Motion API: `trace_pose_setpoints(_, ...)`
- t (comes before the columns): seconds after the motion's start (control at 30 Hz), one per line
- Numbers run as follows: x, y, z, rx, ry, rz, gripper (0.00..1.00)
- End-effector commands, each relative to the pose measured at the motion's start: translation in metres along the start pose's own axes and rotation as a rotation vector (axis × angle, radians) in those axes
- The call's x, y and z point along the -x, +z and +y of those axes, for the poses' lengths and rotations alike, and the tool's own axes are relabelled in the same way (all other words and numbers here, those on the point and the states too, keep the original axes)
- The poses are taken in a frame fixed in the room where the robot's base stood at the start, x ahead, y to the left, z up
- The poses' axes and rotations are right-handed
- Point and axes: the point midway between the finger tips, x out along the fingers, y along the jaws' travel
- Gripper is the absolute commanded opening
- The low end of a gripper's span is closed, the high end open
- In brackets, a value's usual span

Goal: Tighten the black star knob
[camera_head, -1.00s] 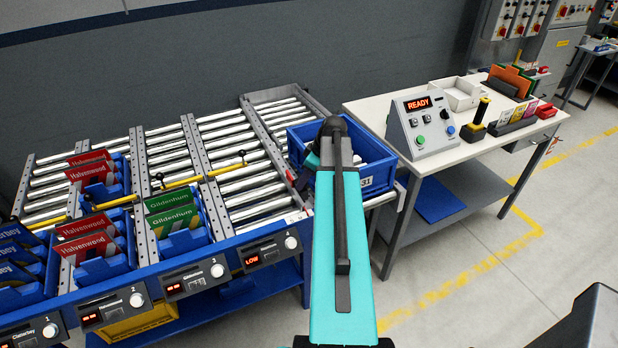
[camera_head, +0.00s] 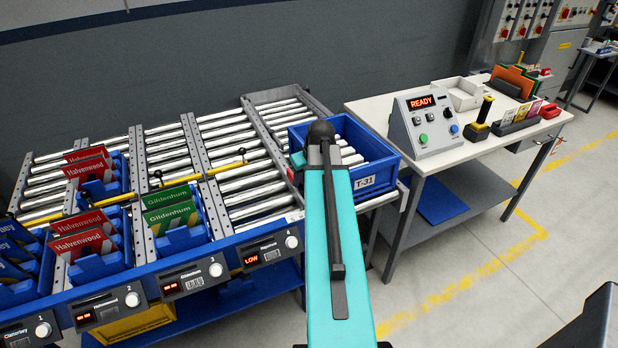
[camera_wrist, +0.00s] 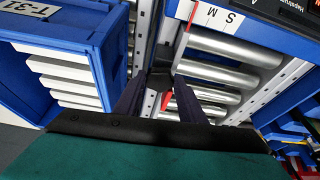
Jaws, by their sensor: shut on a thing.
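The black star knob (camera_wrist: 161,80) shows as a small dark shape between my fingers in the wrist view, at the metal side rail of the roller lane. My gripper (camera_wrist: 160,85) is shut on it, one dark finger on each side. Its star shape and how tight it sits cannot be made out. A red pointer (camera_wrist: 167,101) shows just below the knob. A white scale strip (camera_wrist: 218,17) marked S and M lies up and right of it. In the head view my teal arm hides the knob and gripper.
A blue tote (camera_head: 377,184) labelled T-31 stands close beside my arm, and shows at left in the wrist view. Roller lanes with blue bins and signs lie left. A white table (camera_head: 440,162) with a READY control box (camera_head: 424,122) stands right. Open floor is at lower right.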

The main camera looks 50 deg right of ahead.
Motion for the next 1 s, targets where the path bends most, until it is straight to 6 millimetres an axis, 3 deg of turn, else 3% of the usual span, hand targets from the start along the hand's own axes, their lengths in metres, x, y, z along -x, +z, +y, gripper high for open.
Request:
trace_pose_setpoints(0.73, 0.0008, -0.0039, 0.0009, -0.082, 0.038, 0.01, 0.14)
trace_pose_setpoints(0.77, 0.0008, -0.0038, 0.001, -0.082, 0.038, 0.009, 0.38)
trace_pose_setpoints(0.8, 0.0008, -0.0036, 0.001, -0.082, 0.038, 0.009, 0.45)
trace_pose_setpoints(0.87, 0.0007, -0.0032, 0.001, -0.082, 0.038, 0.008, 0.55)
trace_pose_setpoints(1.0, 0.0005, -0.0022, 0.0009, -0.082, 0.037, 0.005, 0.55)
